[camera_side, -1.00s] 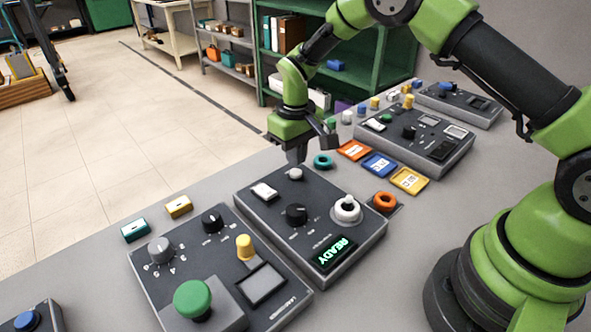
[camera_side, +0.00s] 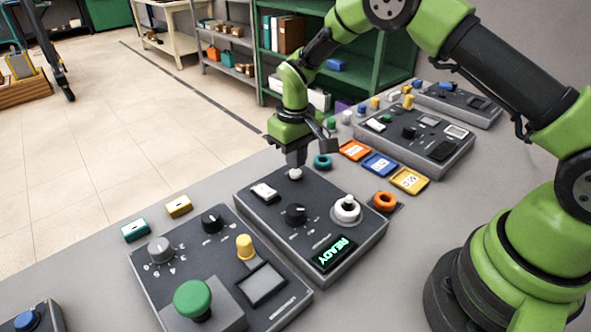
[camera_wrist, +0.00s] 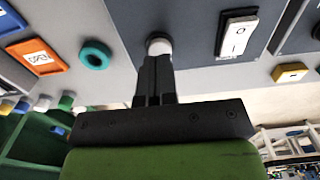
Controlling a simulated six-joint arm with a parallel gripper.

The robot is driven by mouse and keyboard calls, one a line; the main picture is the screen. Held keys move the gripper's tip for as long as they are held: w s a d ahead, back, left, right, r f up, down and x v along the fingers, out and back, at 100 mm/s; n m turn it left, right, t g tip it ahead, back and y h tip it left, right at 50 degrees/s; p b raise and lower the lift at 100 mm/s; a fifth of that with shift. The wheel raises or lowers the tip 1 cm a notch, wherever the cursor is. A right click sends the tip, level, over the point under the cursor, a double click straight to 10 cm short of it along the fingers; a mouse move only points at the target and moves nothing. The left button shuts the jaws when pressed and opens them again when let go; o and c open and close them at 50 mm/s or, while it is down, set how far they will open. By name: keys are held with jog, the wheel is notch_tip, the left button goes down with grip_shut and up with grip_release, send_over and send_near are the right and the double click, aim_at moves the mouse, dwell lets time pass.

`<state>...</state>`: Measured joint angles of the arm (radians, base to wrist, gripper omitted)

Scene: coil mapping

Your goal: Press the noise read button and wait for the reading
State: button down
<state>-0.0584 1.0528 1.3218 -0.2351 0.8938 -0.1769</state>
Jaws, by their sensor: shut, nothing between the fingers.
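A small white round button (camera_side: 295,174) sits at the back corner of the dark middle panel (camera_side: 265,215). It also shows in the wrist view (camera_wrist: 158,46) at the fingertips. My gripper (camera_side: 296,165) is shut and empty, pointing down at this button. In the wrist view my closed fingers (camera_wrist: 155,62) overlap the button's lower edge; I cannot tell whether they touch it or how far it is pressed. The panel's display (camera_side: 334,253) shows READY in green. No legible label marks the button.
The panel also carries a white rocker switch (camera_side: 264,192), a black knob (camera_side: 296,214) and a white coil on a post (camera_side: 346,209). A teal ring (camera_side: 323,161) and an orange ring (camera_side: 384,201) lie nearby. A panel with a green button (camera_side: 193,298) stands in front.

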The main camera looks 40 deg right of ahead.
aim_at(296, 172)
jog(key=shift+f, duration=0.95)
dwell(0.3)
jog(key=shift+r, duration=3.2)
